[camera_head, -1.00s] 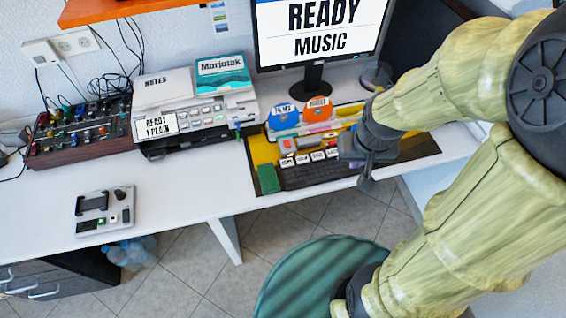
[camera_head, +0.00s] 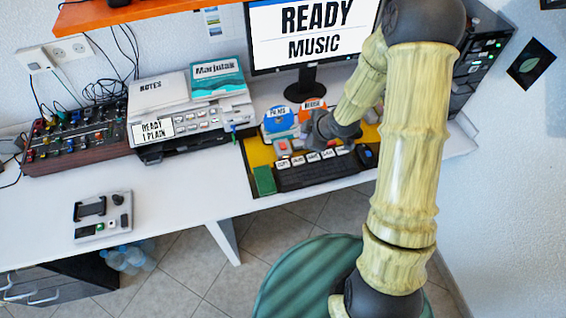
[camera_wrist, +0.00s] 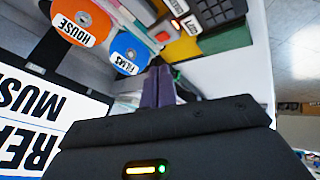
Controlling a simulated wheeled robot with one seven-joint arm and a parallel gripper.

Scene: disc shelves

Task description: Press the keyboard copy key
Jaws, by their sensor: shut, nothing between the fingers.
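The dark keyboard (camera_head: 318,173) lies on a yellow mat on the desk. White-labelled keys line its back edge; the leftmost label (camera_head: 283,163) seems to read COPY, but the print is tiny. The keyboard also shows at the top of the wrist view (camera_wrist: 218,12). My gripper (camera_head: 312,141) is above the desk, behind the keyboard's labelled row and in front of the disc stands. In the wrist view its dark fingers (camera_wrist: 163,88) are together and empty. I cannot tell its exact height above the desk.
A blue FILMS disc (camera_head: 279,119) and an orange HOUSE disc (camera_head: 312,107) stand close behind my gripper. The monitor (camera_head: 312,38) reads READY MUSIC. A printer (camera_head: 190,122) is to the left. The desk's left front is mostly clear around a small grey device (camera_head: 102,216).

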